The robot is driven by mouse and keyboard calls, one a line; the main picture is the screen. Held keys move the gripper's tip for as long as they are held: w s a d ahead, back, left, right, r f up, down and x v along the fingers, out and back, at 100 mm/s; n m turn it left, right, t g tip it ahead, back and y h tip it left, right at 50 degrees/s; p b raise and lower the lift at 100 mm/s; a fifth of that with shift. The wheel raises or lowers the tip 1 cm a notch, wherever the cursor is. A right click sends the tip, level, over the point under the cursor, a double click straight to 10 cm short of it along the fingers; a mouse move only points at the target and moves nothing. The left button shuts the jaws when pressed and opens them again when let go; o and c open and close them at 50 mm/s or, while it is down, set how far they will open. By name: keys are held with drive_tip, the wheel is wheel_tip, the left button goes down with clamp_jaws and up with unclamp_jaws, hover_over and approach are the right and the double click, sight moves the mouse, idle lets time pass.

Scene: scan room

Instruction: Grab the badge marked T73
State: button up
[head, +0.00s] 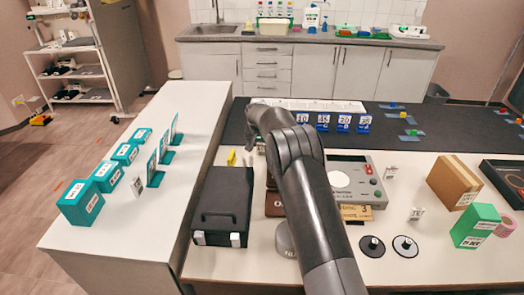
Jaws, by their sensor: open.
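No badge marking reads clearly as T73 at this size. Small white upright cards that may be badges stand in several places: one card (415,214) right of the grey console, another card (390,172) behind it, and a third card (137,187) on the left white counter beside the teal boxes. Their print is too small to read. My gripper (260,147) is at the far end of my arm, over the table's middle and mostly hidden by the arm. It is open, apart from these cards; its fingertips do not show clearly.
A black case (223,205) stands left of my arm. Blue-marked cards (323,121) stand behind. Teal boxes (80,203) line the left counter.

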drive_tip(key=shift+x, duration=1.1)
drive_tip(key=shift+c, duration=0.2)
drive_tip(key=c, duration=1)
drive_tip(key=shift+r, duration=0.1)
